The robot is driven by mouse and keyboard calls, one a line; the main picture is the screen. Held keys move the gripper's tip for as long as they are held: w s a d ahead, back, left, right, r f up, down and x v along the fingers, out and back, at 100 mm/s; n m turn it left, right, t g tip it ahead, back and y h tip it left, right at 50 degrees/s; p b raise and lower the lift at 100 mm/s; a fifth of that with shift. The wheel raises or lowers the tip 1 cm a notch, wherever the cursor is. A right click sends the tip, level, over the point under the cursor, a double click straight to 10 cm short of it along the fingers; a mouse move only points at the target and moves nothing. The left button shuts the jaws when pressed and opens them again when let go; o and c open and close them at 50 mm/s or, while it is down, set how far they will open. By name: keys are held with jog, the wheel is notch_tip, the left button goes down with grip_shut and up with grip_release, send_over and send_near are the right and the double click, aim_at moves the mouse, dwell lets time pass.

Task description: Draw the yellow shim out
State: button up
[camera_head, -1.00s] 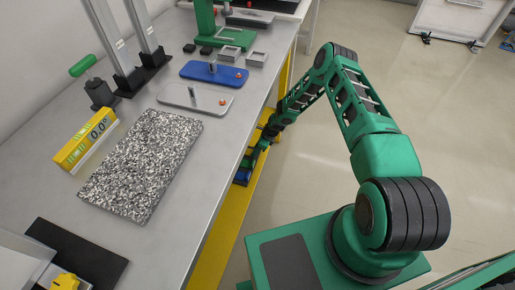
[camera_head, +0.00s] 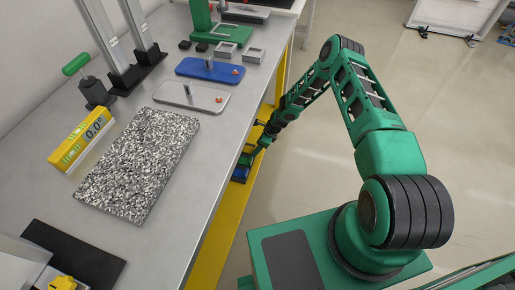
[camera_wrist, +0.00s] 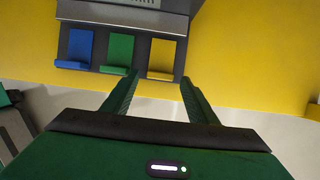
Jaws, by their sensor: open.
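In the wrist view a dark holder (camera_wrist: 128,14) on a yellow panel carries three coloured shims side by side. The yellow shim (camera_wrist: 162,57) is the rightmost, upright in its slot with a small lip at its lower end. The green shim (camera_wrist: 118,53) is in the middle and the blue shim (camera_wrist: 80,48) is on the left. My gripper (camera_wrist: 160,78) is open and empty. Its fingertips lie to either side of the yellow shim's lower end in the picture, the left one overlapping the green shim's lower edge. I cannot tell the remaining distance to the shim.
In the head view my arm reaches down beside the yellow front of the grey bench (camera_head: 200,150). On the bench are a speckled plate (camera_head: 140,165), a yellow digital level (camera_head: 80,140), and grey (camera_head: 190,97) and blue (camera_head: 209,70) plates.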

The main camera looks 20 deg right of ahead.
jog(key=v, duration=1)
jog(key=shift+d+f, duration=0.1)
jog(key=s+d+r+n+g+h, duration=0.1)
jog(key=s+d+r+n, duration=0.4)
jog(key=r, duration=0.7)
jog(key=s+d+r+n+h, duration=0.2)
jog(key=s+d+r, duration=0.2)
jog(key=d+r, duration=0.55)
jog(key=s+d+r+n+g+h, duration=0.1)
jog(key=s+d+r+n, duration=0.3)
jog(key=r, duration=1)
jog(key=s+d+r+n+h, duration=0.1)
jog(key=s+r+n, duration=0.2)
jog(key=s+r, duration=1.1)
jog(key=s+a+r+n, duration=0.1)
jog(key=s+n, duration=0.1)
jog(key=s, duration=0.7)
jog(key=s+a+r+n+y, duration=0.1)
jog(key=s, duration=0.8)
jog(key=shift+a+n, duration=0.35)
jog(key=shift+n, duration=0.05)
